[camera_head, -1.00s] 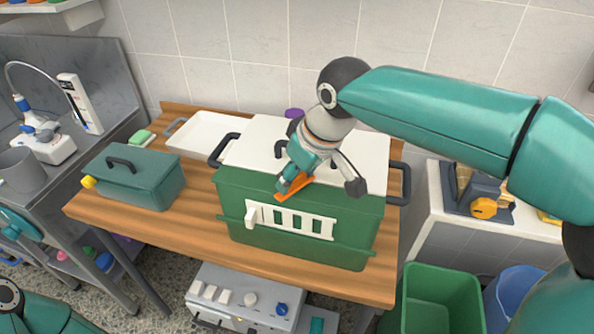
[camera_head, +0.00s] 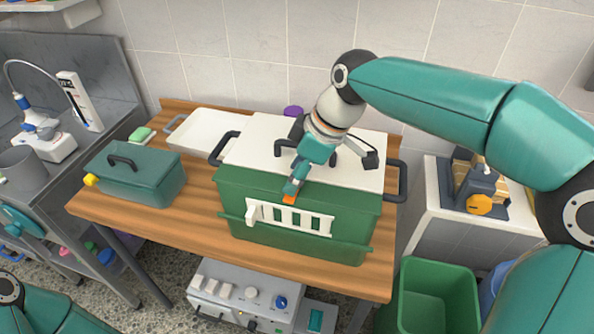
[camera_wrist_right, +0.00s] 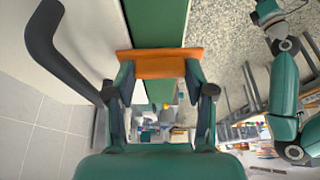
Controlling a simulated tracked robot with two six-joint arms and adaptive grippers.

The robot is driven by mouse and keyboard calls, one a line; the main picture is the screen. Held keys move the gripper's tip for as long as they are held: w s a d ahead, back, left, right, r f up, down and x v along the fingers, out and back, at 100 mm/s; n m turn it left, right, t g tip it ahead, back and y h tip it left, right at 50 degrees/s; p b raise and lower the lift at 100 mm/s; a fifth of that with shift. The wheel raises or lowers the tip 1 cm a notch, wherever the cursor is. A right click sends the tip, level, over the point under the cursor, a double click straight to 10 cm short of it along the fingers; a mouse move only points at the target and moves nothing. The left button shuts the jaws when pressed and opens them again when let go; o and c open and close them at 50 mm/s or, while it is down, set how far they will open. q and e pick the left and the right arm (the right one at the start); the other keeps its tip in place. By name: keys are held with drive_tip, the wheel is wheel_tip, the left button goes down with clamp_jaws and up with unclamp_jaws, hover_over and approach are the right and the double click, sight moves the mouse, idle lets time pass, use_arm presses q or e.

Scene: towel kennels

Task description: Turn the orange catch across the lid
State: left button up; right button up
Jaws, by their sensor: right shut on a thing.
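The green box (camera_head: 345,209) with its white lid (camera_head: 262,131) stands on the wooden table. The orange catch (camera_head: 290,197) is at the lid's front edge, mostly hidden by my gripper in the head view. In the right wrist view the orange catch (camera_wrist_right: 160,63) lies crosswise over the green front rim (camera_wrist_right: 157,22), one end reaching the lid's edge. My right gripper (camera_head: 292,188) comes down over the catch and is shut on it, a finger on each side. My left gripper (camera_wrist_right: 268,12) shows only partly at the top of the right wrist view; its jaws are unclear.
A dark lid handle (camera_head: 284,147) stands close behind my right gripper. A white tray (camera_head: 203,130) and a smaller teal box (camera_head: 135,174) are to the left. Below the table stand a grey device (camera_head: 240,290) and a green bin (camera_head: 437,310).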

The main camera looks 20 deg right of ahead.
drive_tip(key=o, duration=1.2)
drive_tip(key=shift+c, duration=0.2)
drive_tip(key=shift+r, duration=0.15)
drive_tip(key=v, duration=1.1)
drive_tip(key=shift+d+r, duration=0.15)
drive_tip(key=shift+r, duration=0.2)
drive_tip(key=shift+s, duration=0.1)
